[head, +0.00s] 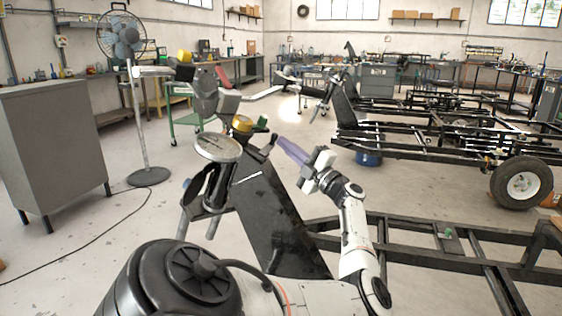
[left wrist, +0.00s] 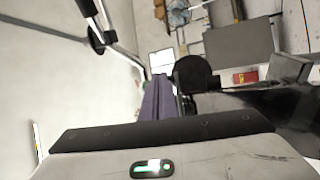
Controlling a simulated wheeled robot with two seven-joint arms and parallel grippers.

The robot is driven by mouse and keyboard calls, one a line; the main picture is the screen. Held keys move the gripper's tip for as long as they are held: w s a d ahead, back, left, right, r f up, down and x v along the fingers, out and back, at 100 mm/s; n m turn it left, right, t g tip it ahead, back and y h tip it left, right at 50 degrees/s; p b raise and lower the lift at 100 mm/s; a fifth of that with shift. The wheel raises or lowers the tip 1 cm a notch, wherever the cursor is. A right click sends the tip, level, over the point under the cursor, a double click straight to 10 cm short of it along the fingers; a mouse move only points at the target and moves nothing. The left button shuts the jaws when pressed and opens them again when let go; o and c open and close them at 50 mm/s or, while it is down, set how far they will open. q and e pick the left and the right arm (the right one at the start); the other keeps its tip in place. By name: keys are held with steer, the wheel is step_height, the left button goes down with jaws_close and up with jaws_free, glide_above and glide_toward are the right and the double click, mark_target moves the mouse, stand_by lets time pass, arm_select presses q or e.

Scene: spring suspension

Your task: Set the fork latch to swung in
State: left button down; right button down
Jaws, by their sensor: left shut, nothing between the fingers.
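The suspension device stands in the middle of the head view, on a broad black slanted beam (head: 270,215). It has a round metal-rimmed disc (head: 218,147), a yellow cap (head: 242,123) and a small green piece (head: 263,122). I cannot tell for sure which part is the fork latch; a small dark bracket (head: 258,157) sticks out beside the disc. My left gripper (head: 279,142) is shut and empty, its purple fingers pointing up and left close to this bracket. Contact cannot be told. In the left wrist view the purple fingers (left wrist: 160,80) lie beside a dark round part (left wrist: 194,73).
A grey cabinet (head: 52,145) and a fan (head: 122,38) stand at left. A black chassis frame (head: 430,245) lies at lower right.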

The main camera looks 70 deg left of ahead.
arm_select(q)
steer(key=shift+a+r, duration=0.15)
steer(key=shift+r, duration=0.15)
steer(key=v, duration=1)
steer(key=shift+d+f, duration=0.3)
steer(key=shift+f, duration=0.05)
